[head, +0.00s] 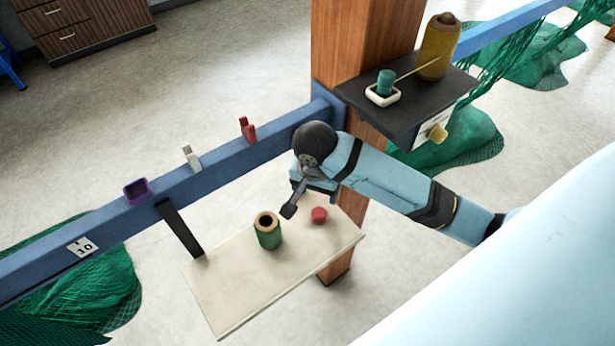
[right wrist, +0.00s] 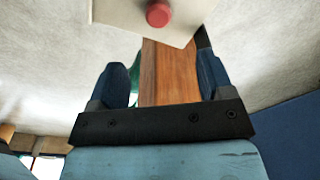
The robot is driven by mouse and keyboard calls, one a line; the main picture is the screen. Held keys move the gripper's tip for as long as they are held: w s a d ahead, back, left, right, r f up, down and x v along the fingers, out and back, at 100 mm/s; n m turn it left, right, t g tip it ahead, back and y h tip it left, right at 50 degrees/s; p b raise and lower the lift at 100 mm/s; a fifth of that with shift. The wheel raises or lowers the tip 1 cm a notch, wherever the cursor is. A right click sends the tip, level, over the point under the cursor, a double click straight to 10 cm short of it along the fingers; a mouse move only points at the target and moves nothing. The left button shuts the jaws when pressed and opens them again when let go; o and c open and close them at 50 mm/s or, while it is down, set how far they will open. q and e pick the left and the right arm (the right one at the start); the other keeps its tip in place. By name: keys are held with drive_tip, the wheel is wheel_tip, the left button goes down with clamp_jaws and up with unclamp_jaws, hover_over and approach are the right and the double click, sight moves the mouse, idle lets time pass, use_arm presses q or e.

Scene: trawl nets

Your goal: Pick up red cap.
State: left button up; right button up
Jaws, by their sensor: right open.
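The red cap (head: 319,215) is a small round piece on the pale shelf board (head: 222,290), near its far right corner, apart from the green spool (head: 267,231). My right gripper (head: 303,203) is open and empty, above the board and a little to the upper left of the cap in the head view. In the right wrist view the cap (right wrist: 158,14) shows at the top, beyond the open fingers (right wrist: 162,72) and between their lines. The far finger is partly hidden by my wrist in the head view. My left gripper is out of view.
A blue rail (head: 215,170) runs behind the board, bearing a purple tray (head: 137,192), a grey clip (head: 191,157) and a red clip (head: 247,130). A wooden post (head: 360,45) stands behind my right arm. A dark shelf (head: 415,100) holds a yellow spool (head: 438,48).

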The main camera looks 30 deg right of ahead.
hover_over(319, 213)
drive_tip(key=a, duration=0.1)
drive_tip(key=f+b, duration=0.1)
drive_tip(key=f, duration=0.7)
drive_tip(key=shift+s, duration=0.2)
drive_tip(key=shift+w+d+f, duration=0.1)
drive_tip(key=shift+f, duration=0.4)
drive_tip(key=f, duration=0.1)
drive_tip(key=f+p, duration=0.1)
drive_tip(key=f, duration=0.1)
drive_tip(key=shift+d+f, duration=0.25)
drive_tip(key=shift+d, duration=0.1)
drive_tip(key=shift+w+f, duration=0.1)
drive_tip(key=shift+f, duration=0.45)
drive_tip(key=c, duration=1)
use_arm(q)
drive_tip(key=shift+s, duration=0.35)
